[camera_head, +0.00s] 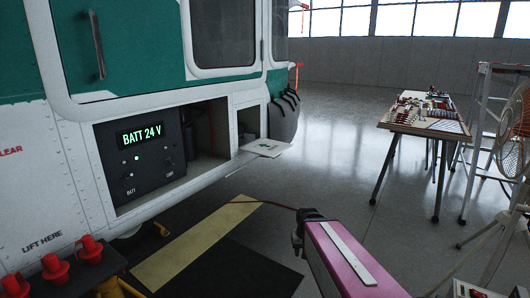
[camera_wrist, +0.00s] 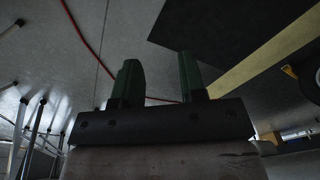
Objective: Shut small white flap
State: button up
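The small white flap (camera_head: 265,148) is open in the head view. It sticks out roughly level from the bottom edge of a small square opening (camera_head: 251,122) in the helicopter's side and has a dark green mark on top. My pink arm (camera_head: 345,262) is at the lower middle, in front of and below the flap, apart from it. My gripper's fingers cannot be made out clearly in the head view. In the wrist view my gripper (camera_wrist: 160,77) has its two dark green fingers apart with nothing between them. The flap does not show in the wrist view.
Left of the flap are a larger open bay (camera_head: 205,130) and a battery panel (camera_head: 141,152) reading "BATT 24 V". A red cable (camera_head: 262,204), yellow strip (camera_head: 195,245) and black mat (camera_head: 235,270) lie on the floor. A table (camera_head: 425,128) and fan (camera_head: 520,125) stand right.

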aim_at(267, 151)
jog(key=w+a+r+t, duration=0.4)
jog(key=w+a+t, duration=0.1)
jog(key=w, duration=0.5)
jog(key=w+a+r+t, duration=0.4)
jog(key=w+t, duration=0.2)
jog(key=w, duration=0.5)
jog(key=w+a+r+t, duration=0.4)
jog(key=w+a+t, duration=0.1)
jog(key=w, duration=0.5)
jog(key=w+d+r+m+h, duration=0.2)
jog(key=w+r+m+h, duration=0.1)
jog(key=h, duration=0.2)
jog(key=w+d+r+m+h, duration=0.2)
jog(key=w+r+m+h, duration=0.2)
jog(key=w+d+r+m+h, duration=0.2)
jog(key=w+r+m+h, duration=0.1)
jog(key=r+h, duration=0.1)
jog(key=shift+w+d+h, duration=0.15)
jog(key=shift+w+h, duration=0.2)
jog(key=shift+h, duration=0.45)
grip_shut()
